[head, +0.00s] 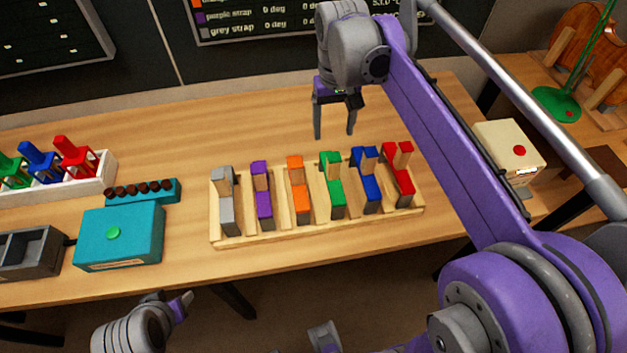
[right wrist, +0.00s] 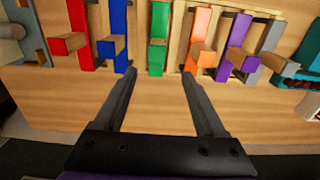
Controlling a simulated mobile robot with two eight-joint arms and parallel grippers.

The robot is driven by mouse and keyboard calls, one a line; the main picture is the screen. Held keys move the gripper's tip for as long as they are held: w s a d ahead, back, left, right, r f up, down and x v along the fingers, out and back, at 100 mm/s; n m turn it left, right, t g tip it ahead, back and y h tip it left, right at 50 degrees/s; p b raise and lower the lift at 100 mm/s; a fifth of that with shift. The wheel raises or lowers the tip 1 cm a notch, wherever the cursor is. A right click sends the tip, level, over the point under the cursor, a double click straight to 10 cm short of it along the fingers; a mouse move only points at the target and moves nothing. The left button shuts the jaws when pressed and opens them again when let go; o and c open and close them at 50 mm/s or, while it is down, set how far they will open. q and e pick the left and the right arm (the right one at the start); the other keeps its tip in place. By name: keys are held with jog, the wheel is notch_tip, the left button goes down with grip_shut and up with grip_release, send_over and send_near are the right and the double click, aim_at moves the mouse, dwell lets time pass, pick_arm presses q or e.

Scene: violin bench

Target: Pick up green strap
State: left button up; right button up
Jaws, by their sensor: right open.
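The green strap (head: 331,183) stands in the wooden rack, between the orange strap (head: 298,190) and the blue strap (head: 366,182). It also shows in the right wrist view (right wrist: 158,30), upper middle, ahead of the fingers and between their lines. My right gripper (head: 335,135) is open and empty, above the table behind the rack, apart from the straps. Its two fingers show in the right wrist view (right wrist: 158,70). My left gripper (head: 180,305) is at the lower left, off the table's front edge; whether it is open cannot be told.
The wooden rack (head: 265,236) also holds grey, purple and red straps. At left are a teal box (head: 119,239) with a green button, a grey tray (head: 30,253) and a white holder (head: 95,188). A cream box (head: 508,151) with a red button is at right.

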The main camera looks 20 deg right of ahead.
send_over(334, 158)
jog(key=f, duration=0.5)
jog(key=shift+w+d, duration=0.15)
jog(key=shift+d, duration=0.05)
jog(key=shift+a+f, duration=0.2)
jog(key=shift+f, duration=0.35)
jog(key=shift+f+b, duration=0.3)
jog(key=shift+f, duration=2.05)
grip_shut()
